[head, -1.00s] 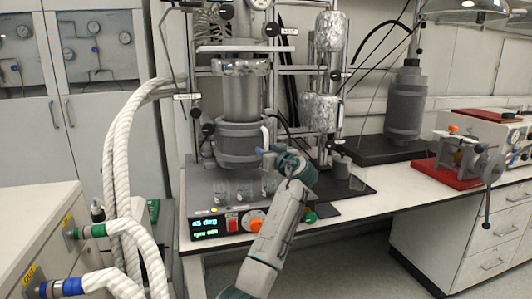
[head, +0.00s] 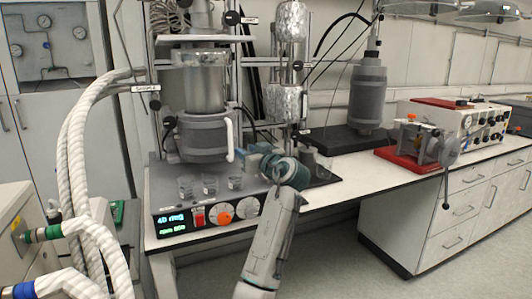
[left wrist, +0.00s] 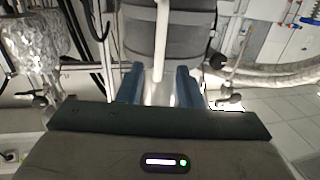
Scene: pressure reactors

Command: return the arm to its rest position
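My left arm comes up from the bottom of the head view. Its blue-grey gripper (head: 256,160) is just right of the white handle (head: 230,135) on the reactor's grey jacket (head: 202,137), with a small gap seen between them. In the left wrist view the two blue fingers (left wrist: 160,86) stand apart, and the white handle (left wrist: 162,40) shows ahead between them, in front of the grey jacket (left wrist: 143,37). The gripper looks open and empty. My right gripper is in neither view.
A hotplate base (head: 197,207) with a lit display, red switch and orange knob sits under the reactor. Small glass beakers (head: 210,185) stand on it. White wrapped hoses (head: 75,150) hang at left. A red-based clamp device (head: 420,150) stands on the bench at right.

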